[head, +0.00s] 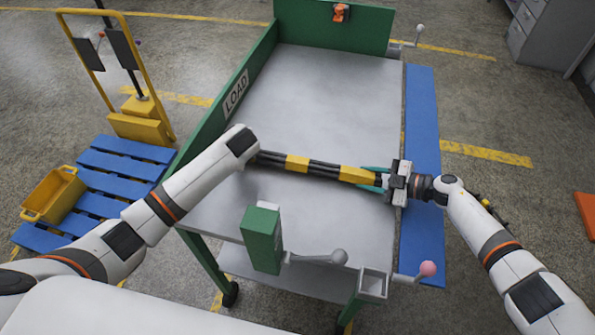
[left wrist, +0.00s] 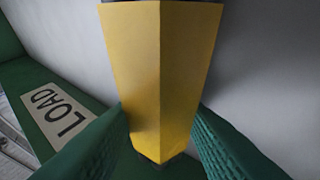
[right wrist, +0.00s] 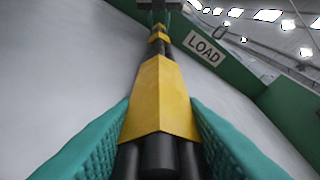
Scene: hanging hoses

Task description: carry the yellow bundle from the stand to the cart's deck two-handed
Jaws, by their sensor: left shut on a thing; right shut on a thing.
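The bundle (head: 297,163) is several black hoses side by side with yellow wraps. It lies almost level above or on the grey deck (head: 325,95) of the green-walled cart; I cannot tell whether it touches. My right gripper (head: 373,176) is shut on the yellow wrap at the bundle's right end. In the right wrist view its teal fingers (right wrist: 160,104) flank that wrap (right wrist: 160,85). My left gripper is hidden behind its arm in the head view. In the left wrist view its fingers (left wrist: 160,115) are shut on another yellow wrap (left wrist: 160,55).
A green wall with a LOAD label (head: 235,92) edges the deck's left side. A green post (head: 262,240) and lever handles stand at the near edge. A blue strip (head: 422,130) runs along the right. A blue pallet (head: 115,165) with a yellow bin (head: 54,195) is at left.

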